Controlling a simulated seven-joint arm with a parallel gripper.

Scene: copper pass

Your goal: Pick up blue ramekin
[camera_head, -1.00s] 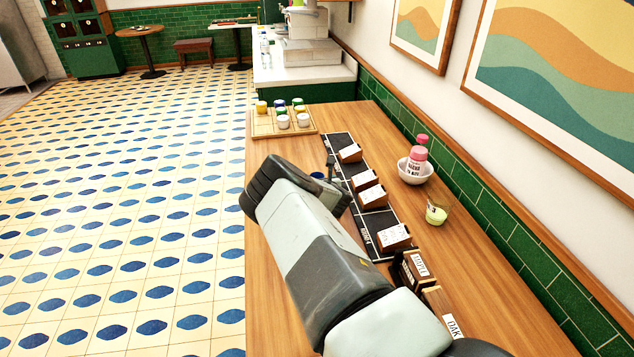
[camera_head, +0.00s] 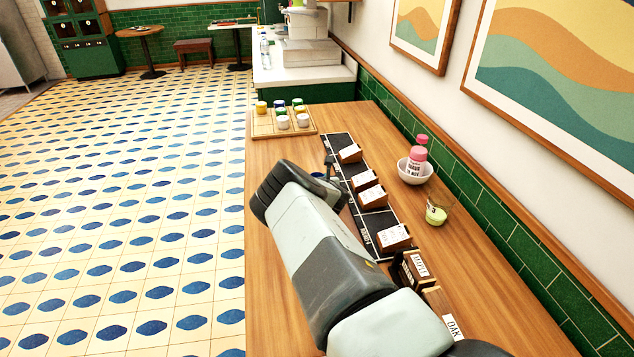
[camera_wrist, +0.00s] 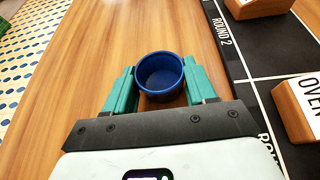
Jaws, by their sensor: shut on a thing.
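The blue ramekin (camera_wrist: 160,76) is a small round dark-blue cup, upright and empty inside, in the wrist view. My gripper (camera_wrist: 161,88) has its two teal fingers on either side of the ramekin and is shut on it. In the head view only a small blue bit of the ramekin (camera_head: 317,175) shows past my wrist. My arm hides the rest of it and the fingertips there. I cannot tell whether the ramekin touches the wooden table (camera_head: 275,290).
A black mat (camera_head: 341,147) with several wooden blocks lies to the right. Beyond it stand a white bowl (camera_head: 414,174) with a pink-capped bottle and a glass cup (camera_head: 437,212). A wooden tray (camera_head: 263,129) with several small cups sits at the far end.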

